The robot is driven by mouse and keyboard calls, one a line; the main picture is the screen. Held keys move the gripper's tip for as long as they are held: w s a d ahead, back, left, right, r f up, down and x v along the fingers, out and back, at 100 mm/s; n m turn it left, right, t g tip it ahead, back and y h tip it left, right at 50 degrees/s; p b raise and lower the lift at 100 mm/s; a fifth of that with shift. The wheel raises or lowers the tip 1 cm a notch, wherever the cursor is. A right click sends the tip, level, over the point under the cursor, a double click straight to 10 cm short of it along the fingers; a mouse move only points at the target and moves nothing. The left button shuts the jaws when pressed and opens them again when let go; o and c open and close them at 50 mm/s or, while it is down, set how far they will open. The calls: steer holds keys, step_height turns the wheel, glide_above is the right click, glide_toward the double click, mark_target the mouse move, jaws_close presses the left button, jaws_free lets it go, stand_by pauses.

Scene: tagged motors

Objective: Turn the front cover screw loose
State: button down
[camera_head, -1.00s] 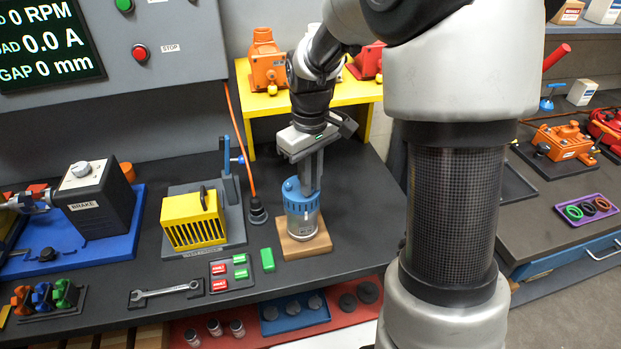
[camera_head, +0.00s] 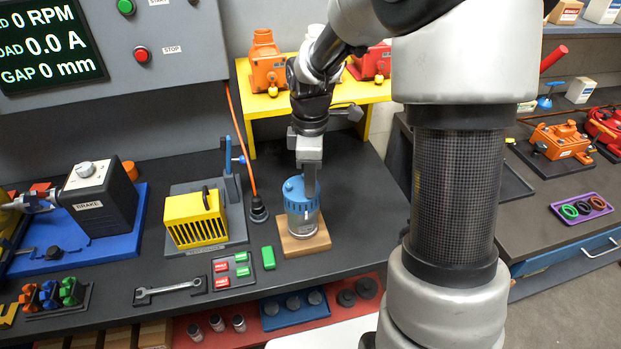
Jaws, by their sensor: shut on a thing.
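A small motor (camera_head: 301,222) with a silver body and a blue top cover (camera_head: 294,195) stands upright on a wooden block (camera_head: 308,244) on the dark bench. My gripper (camera_head: 309,182) points down at the blue cover from above. It is shut at the right side of the cover's top, on what seems to be a cover screw. The screw itself is hidden behind the fingers, and I cannot tell how far it is turned.
A yellow ribbed guard (camera_head: 195,220) on a grey base stands left of the motor. A wrench (camera_head: 168,291), a green block (camera_head: 268,258) and a panel of red and green tags (camera_head: 231,271) lie in front. A yellow shelf (camera_head: 352,92) with orange and red motors stands behind.

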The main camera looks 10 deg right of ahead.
steer(key=shift+s+f+n, duration=0.2)
steer(key=shift+f+n, duration=0.05)
steer(key=shift+n, duration=0.15)
steer(key=c, duration=1.7)
jaws_free()
steer(key=shift+w, duration=0.1)
steer(key=shift+c, duration=0.2)
steer(key=shift+r, duration=0.15)
steer(key=shift+w+r, duration=0.15)
steer(key=shift+r, duration=0.2)
step_height(320, 180, up, 17)
steer(key=shift+f, duration=0.15)
